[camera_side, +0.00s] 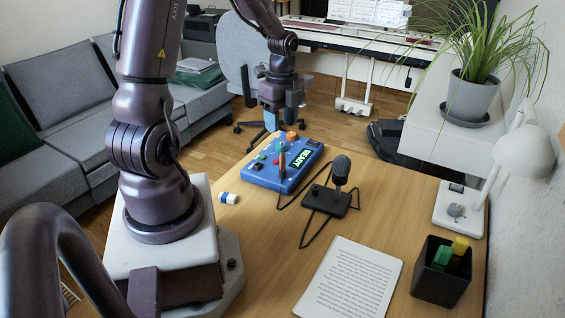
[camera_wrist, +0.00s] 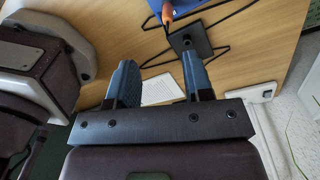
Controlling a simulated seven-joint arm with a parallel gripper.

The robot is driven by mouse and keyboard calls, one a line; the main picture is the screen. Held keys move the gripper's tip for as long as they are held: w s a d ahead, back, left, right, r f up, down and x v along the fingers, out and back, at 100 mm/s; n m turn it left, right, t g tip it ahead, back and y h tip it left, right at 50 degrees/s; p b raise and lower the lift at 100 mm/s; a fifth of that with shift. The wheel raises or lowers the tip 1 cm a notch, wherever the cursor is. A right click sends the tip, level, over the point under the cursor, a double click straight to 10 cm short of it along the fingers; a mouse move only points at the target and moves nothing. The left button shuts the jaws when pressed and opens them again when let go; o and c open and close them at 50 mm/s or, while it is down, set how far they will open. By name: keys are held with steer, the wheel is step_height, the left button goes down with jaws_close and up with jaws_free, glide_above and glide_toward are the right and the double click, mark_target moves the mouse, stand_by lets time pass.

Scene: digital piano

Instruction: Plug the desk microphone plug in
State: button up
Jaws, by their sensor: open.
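The desk microphone (camera_side: 340,172) is black and stands upright on a flat base (camera_side: 327,200) on the desk. Its black cable loops on the desk beside a blue box (camera_side: 262,177) with a green "READY" display (camera_side: 300,165). A slim orange piece, apparently the plug (camera_side: 281,160), stands upright at the box; I cannot tell whether it is seated in a socket. It also shows orange at the top of the wrist view (camera_wrist: 167,12). My gripper (camera_side: 277,117) is open and empty, above the far side of the box, apart from the plug. Its blue fingers (camera_wrist: 159,62) are spread in the wrist view.
A small blue-and-white block (camera_side: 228,198) lies left of the box. A printed sheet (camera_side: 350,282), a black pen cup (camera_side: 441,275) and a white lamp (camera_side: 460,207) occupy the front and right. A potted plant (camera_side: 470,97) stands behind.

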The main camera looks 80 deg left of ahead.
steer(key=m, duration=0.5)
glide_above(282, 169)
steer(key=f, duration=0.4)
steer(key=w+f, duration=0.1)
steer(key=f, duration=0.2)
steer(key=shift+a+f, duration=0.1)
steer(key=shift+a, duration=0.3)
steer(key=shift+s+f, duration=0.2)
steer(key=shift+f, duration=1.15)
steer(key=shift+s+f, duration=0.15)
steer(key=shift+f, duration=1.2)
jaws_close()
